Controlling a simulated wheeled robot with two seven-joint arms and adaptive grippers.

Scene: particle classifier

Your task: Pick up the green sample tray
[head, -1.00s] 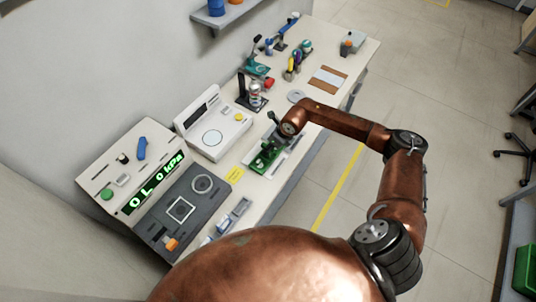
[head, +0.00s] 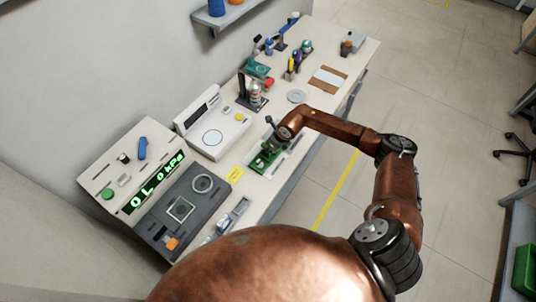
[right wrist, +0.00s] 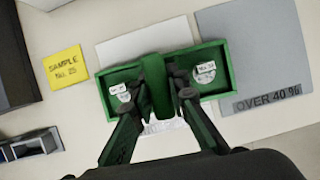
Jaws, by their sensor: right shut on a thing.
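The green sample tray (head: 259,165) is near the front edge of the bench in the head view. In the right wrist view the tray (right wrist: 228,72) has two compartments, each with a small white-labelled item in it, and a raised green handle (right wrist: 157,88) between them. My right gripper (right wrist: 162,90) is shut on this handle, one finger on each side. In the head view my right gripper (head: 270,147) is over the tray and partly hides it. Whether the tray touches the bench is hard to tell. My left gripper is not in view.
A yellow sample note (right wrist: 64,69) lies left of the tray. A grey plate marked OVER 40 % (right wrist: 265,55) lies right, and a white plate (right wrist: 145,35) shows behind. A white instrument (head: 222,125) and a pressure console (head: 150,222) stand nearby.

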